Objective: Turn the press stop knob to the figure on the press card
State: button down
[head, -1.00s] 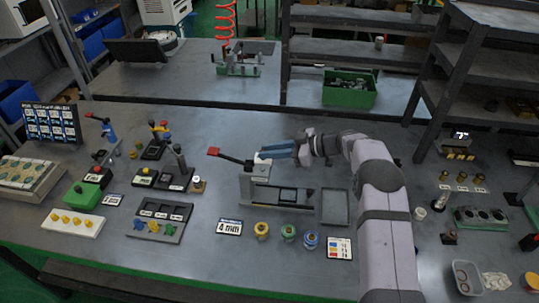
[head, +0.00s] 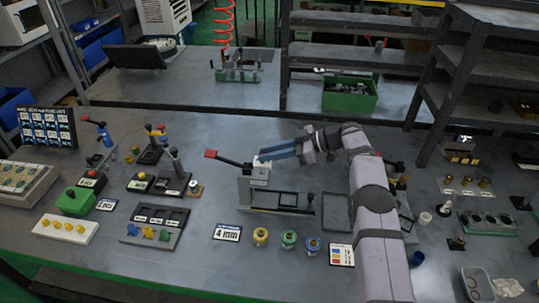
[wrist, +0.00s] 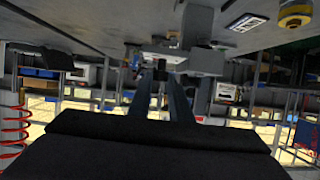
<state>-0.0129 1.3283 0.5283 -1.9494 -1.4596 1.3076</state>
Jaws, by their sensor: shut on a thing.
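The press (head: 275,198) is a grey block-and-bed fixture in the middle of the bench, with a black lever ending in a red grip (head: 210,154). The press card (head: 227,232) lies in front of it and reads "4 mm". My gripper (head: 264,157) has blue fingers and reaches in from the right at the top of the press post. It is shut on a small pale piece there, which appears to be the stop knob (head: 257,163). In the wrist view the two fingers (wrist: 164,72) close in on the pale press head (wrist: 164,56). The knob's scale and pointer are too small to read.
Several coloured-top fittings (head: 288,239) and a colour-coded card (head: 342,255) stand in front of the press. A shallow grey tray (head: 336,212) is to its right, beside my arm. Other valve fixtures crowd the left side, with a black shelf rack (head: 470,80) at right.

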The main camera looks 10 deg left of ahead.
jog(key=shift+r, duration=0.1)
jog(key=c, duration=1.6)
grip_release()
jog(key=shift+a, duration=0.1)
jog(key=shift+d, duration=0.5)
jog(key=shift+b+v, duration=0.95)
jog(key=shift+v, duration=2.3)
jog(key=shift+a+r, duration=0.1)
jog(key=shift+r, duration=0.05)
